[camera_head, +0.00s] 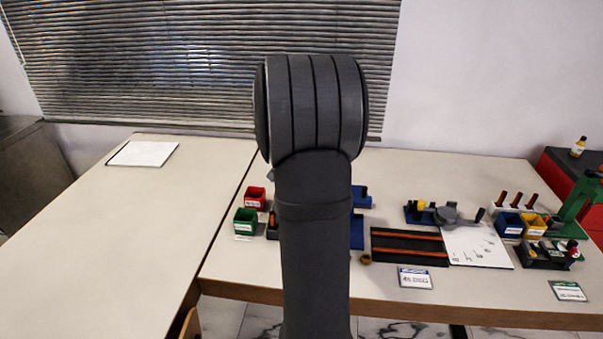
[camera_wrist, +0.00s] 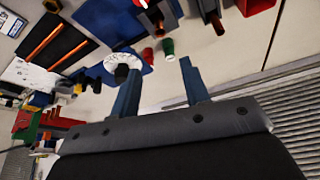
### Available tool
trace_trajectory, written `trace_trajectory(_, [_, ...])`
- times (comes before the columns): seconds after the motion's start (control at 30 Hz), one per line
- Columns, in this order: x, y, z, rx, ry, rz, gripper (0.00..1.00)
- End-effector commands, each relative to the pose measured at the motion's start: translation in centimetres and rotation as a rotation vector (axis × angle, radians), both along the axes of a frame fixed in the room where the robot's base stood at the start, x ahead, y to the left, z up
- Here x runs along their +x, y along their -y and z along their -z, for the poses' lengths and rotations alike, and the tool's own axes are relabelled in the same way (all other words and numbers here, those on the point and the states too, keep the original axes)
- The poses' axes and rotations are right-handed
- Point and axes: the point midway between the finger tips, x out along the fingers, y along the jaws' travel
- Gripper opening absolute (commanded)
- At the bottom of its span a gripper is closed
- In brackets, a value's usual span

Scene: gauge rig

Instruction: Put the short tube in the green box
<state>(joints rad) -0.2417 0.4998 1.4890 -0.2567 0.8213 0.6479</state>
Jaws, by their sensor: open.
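The green box (camera_head: 245,221) stands on the table left of my arm in the head view, with a white label in front. My gripper (camera_wrist: 158,75) shows in the wrist view with its two blue-grey fingers apart and nothing between them. In the head view my arm hides it. I cannot pick out the short tube for sure. A small orange-brown piece (camera_wrist: 168,17) in a dark holder shows in the wrist view beyond the fingers.
A red box (camera_head: 255,197) stands behind the green one. A black rack (camera_head: 410,258) holds long orange rods. A blue box (camera_head: 509,225), a yellow box (camera_head: 535,226) and several tools stand at right. The left tabletop is mostly clear.

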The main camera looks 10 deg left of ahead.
Motion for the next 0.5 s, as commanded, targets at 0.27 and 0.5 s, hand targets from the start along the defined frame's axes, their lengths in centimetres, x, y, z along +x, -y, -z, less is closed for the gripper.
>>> trace_trajectory(0.27, [1.9,0.5,5.0,0.0,-0.004,0.0,0.42])
trace_trajectory(0.5, [3.6,1.0,9.5,0.0,-0.004,-0.001,0.42])
